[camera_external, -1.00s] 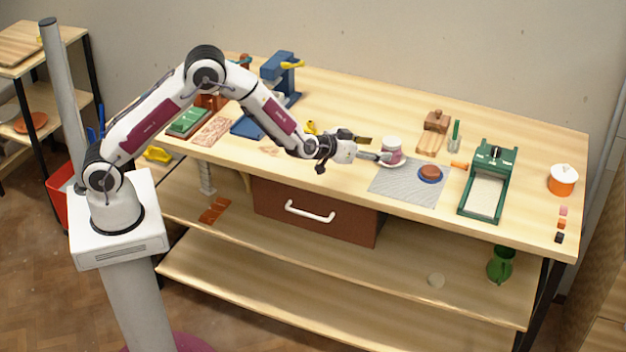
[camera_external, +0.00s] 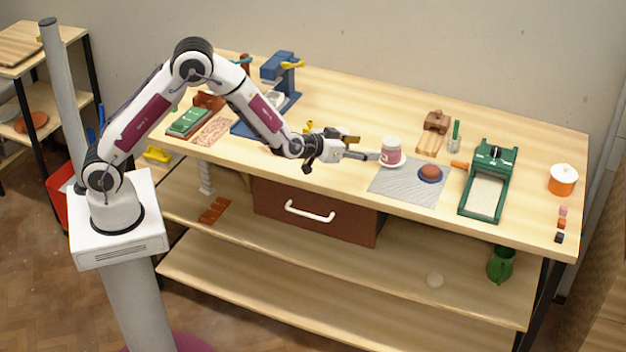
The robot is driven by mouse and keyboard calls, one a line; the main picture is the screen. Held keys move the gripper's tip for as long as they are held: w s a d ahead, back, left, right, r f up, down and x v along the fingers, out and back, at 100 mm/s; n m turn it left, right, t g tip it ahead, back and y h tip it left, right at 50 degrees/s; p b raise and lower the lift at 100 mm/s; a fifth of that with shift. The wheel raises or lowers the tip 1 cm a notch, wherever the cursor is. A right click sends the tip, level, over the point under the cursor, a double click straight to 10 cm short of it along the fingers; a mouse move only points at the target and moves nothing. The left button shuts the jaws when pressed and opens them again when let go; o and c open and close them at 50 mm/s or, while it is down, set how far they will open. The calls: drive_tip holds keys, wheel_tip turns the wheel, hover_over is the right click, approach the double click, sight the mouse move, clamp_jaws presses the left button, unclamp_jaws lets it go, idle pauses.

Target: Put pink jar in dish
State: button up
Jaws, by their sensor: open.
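The pink jar (camera_external: 391,156), pink with a white top, stands upright on a small white dish (camera_external: 402,164) at the back left of the grey mat. Only part of the dish's rim shows around the jar's base. My gripper (camera_external: 372,156) is open, just left of the jar, and points right toward it. The fingertips look clear of the jar or very close to it; I cannot tell if they touch.
The grey mat (camera_external: 400,186) holds a blue dish (camera_external: 430,174) with a brown lump. A wooden block tool (camera_external: 434,135) and a green framed tray (camera_external: 486,182) stand to the right. An orange pot (camera_external: 562,180) is at the far right. Bare tabletop lies behind the jar.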

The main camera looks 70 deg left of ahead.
idle(0.3)
drive_tip(key=s+r+m+g+h, duration=0.2)
drive_tip(key=s+r+g+h, duration=0.15)
drive_tip(key=s+r, duration=1.3)
drive_tip(key=s+a+f+g, duration=0.1)
drive_tip(key=s+a+g, duration=0.1)
drive_tip(key=s, duration=1.4)
drive_tip(key=s+a+f+g, duration=0.2)
drive_tip(key=s+a, duration=0.2)
drive_tip(key=s, duration=1.3)
drive_tip(key=shift+a+y, duration=0.2)
drive_tip(key=shift+y, duration=0.25)
